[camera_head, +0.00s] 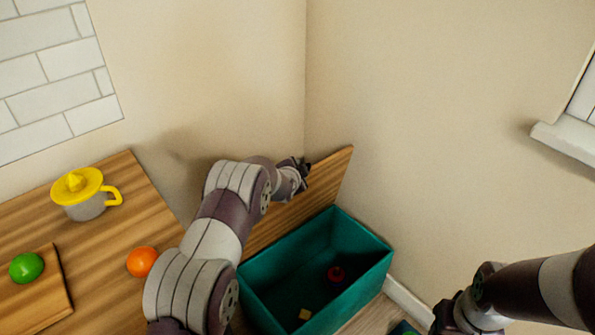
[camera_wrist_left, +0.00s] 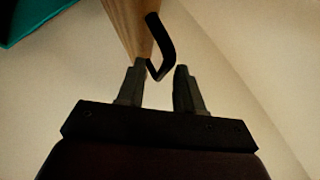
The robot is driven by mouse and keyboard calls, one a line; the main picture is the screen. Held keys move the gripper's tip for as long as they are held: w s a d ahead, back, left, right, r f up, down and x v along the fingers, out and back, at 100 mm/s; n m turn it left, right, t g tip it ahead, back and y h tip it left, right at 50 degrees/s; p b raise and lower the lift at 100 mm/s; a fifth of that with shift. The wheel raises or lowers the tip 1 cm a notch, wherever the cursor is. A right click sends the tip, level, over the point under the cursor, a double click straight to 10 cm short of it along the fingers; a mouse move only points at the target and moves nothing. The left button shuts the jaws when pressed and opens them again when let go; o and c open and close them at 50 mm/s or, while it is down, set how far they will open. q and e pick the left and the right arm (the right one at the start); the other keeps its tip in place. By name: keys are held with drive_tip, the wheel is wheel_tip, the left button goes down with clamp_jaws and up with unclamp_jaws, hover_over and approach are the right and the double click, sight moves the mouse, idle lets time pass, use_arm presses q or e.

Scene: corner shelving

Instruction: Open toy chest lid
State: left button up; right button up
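The toy chest (camera_head: 317,229) is a teal box in the corner, and I can see into it. Its wooden lid (camera_head: 322,182) stands raised at the chest's back left side, partly hidden by my left arm. My left gripper (camera_head: 303,166) is at the lid's upper edge. In the left wrist view, the two fingers (camera_wrist_left: 160,82) are apart. A bent black handle (camera_wrist_left: 162,45) on the lid (camera_wrist_left: 130,22) reaches down to the left finger, with a gap to the right finger. My right gripper (camera_head: 450,315) is low at the right, and its fingers are unclear.
On the wooden counter (camera_head: 110,225) at left are a yellow-topped juicer (camera_head: 82,194), an orange (camera_head: 142,262) and a green fruit (camera_head: 26,267) on a board. Walls close off the back.

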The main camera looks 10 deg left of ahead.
use_arm(q)
drive_tip(key=p+v, duration=0.2)
drive_tip(key=v, duration=1)
drive_tip(key=shift+s, duration=0.3)
drive_tip(key=shift+r, duration=0.15)
